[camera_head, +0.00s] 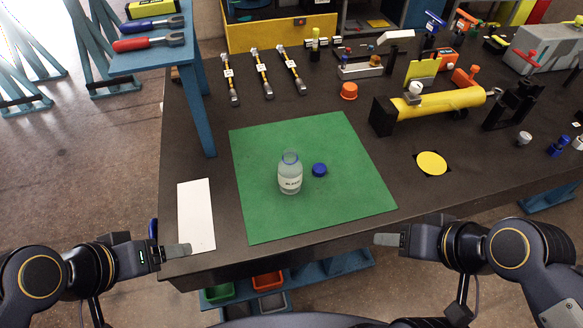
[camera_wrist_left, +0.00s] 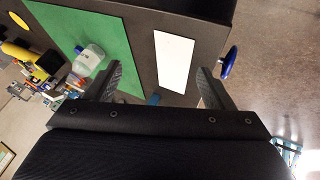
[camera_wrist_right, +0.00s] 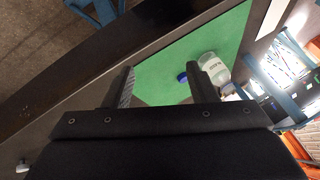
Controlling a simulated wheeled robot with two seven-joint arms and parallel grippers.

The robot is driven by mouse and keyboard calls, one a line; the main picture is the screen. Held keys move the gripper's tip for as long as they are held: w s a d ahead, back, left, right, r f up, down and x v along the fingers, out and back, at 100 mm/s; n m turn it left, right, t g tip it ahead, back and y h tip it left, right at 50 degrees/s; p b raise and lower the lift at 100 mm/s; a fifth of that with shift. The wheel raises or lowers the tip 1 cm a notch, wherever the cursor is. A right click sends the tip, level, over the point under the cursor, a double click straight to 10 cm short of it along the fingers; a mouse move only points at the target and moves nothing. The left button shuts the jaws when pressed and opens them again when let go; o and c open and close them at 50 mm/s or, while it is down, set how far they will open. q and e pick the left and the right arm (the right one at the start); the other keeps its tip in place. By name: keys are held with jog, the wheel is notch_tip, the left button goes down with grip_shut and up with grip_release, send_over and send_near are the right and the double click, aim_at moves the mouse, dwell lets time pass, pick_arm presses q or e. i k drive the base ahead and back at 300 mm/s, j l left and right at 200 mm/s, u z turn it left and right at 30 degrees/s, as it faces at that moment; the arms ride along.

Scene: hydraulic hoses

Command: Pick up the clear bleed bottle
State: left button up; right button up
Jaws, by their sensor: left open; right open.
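The clear bleed bottle (camera_head: 290,176) stands upright on the green mat (camera_head: 345,205), with a white label and its neck uncapped. A blue cap (camera_head: 319,170) lies on the mat just right of it. My left gripper (camera_head: 176,250) is at the table's front left edge, open and empty. My right gripper (camera_head: 388,240) is at the front edge, right of the mat, open and empty. Both are apart from the bottle. The bottle also shows in the left wrist view (camera_wrist_left: 88,60) and in the right wrist view (camera_wrist_right: 213,68), beyond the fingers.
A white sheet (camera_head: 196,215) lies left of the mat. Several hoses (camera_head: 262,74) lie behind it. A yellow cylinder (camera_head: 440,102) in a dark mount stands at the right, near a yellow disc (camera_head: 432,163). A blue stand (camera_head: 195,95) rises at the back left.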

aim_at(290, 169)
jog(key=l+u, duration=0.2)
jog(key=u, duration=1.7)
jog(key=k+l+u, duration=0.1)
jog(key=k+l, duration=0.45)
jog(key=l, duration=0.2)
